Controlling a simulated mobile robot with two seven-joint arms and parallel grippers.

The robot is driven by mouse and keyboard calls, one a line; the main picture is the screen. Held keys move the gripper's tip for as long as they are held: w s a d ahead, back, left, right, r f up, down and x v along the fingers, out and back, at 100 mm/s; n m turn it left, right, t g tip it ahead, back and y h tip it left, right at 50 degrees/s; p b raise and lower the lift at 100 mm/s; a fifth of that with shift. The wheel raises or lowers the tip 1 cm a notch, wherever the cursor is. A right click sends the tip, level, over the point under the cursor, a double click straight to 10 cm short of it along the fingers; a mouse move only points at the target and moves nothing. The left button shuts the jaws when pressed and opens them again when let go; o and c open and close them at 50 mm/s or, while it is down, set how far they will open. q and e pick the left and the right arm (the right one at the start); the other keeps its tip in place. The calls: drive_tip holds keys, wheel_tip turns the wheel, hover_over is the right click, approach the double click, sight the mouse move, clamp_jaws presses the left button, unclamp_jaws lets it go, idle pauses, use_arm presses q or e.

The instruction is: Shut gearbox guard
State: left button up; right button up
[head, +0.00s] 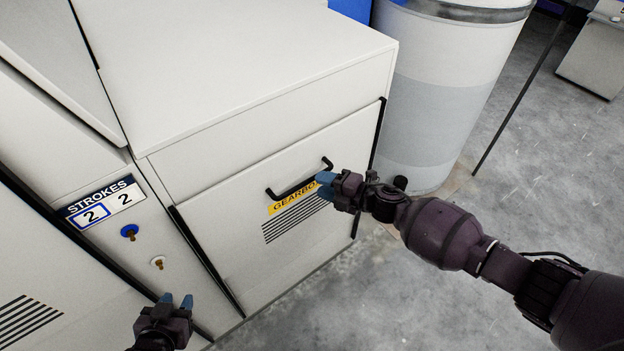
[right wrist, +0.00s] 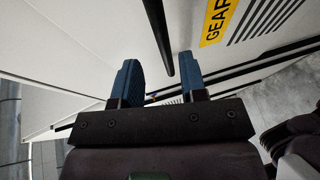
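The gearbox guard (head: 225,220) is a pale panel on the front of the white machine, with a black bar handle (head: 292,188), a yellow label partly reading GEARBO, and black vent slots. Dark strips run down both its sides; I cannot tell whether it stands slightly ajar. My right gripper (head: 325,186) is at the handle's right end. In the right wrist view its blue fingers (right wrist: 160,80) are apart, with the handle (right wrist: 157,35) reaching in between their tips; contact is not clear. My left gripper (head: 177,301) is open and empty, low in front of the machine.
A large grey-white drum (head: 440,90) stands right of the machine. Bare concrete floor (head: 540,190) lies to the right.

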drive_tip(key=v, duration=0.5)
drive_tip(key=shift+s+d+r, duration=0.15)
drive_tip(key=shift+s+d, duration=0.05)
drive_tip(key=shift+d, duration=0.15)
drive_tip(key=d+r+m+t+h, duration=0.3)
drive_tip(key=r+m+t+h, duration=0.35)
drive_tip(key=m, duration=0.85)
drive_tip(key=s+d+f+m+g+h, duration=0.1)
drive_tip(key=s+d+f+m, duration=0.3)
drive_tip(key=s, duration=0.4)
drive_tip(key=s+d+f+m+g+h, duration=0.1)
drive_tip(key=s+d+f+m+h, duration=0.3)
drive_tip(key=s+d, duration=0.2)
drive_tip(key=s+d+f+m+g+h, duration=0.1)
drive_tip(key=s+d+f+m+h, duration=0.1)
drive_tip(key=s, duration=0.8)
drive_tip(key=d+f+m, duration=0.1)
drive_tip(key=d+m, duration=0.1)
drive_tip(key=d, duration=0.1)
drive_tip(key=shift+f+m, duration=0.4)
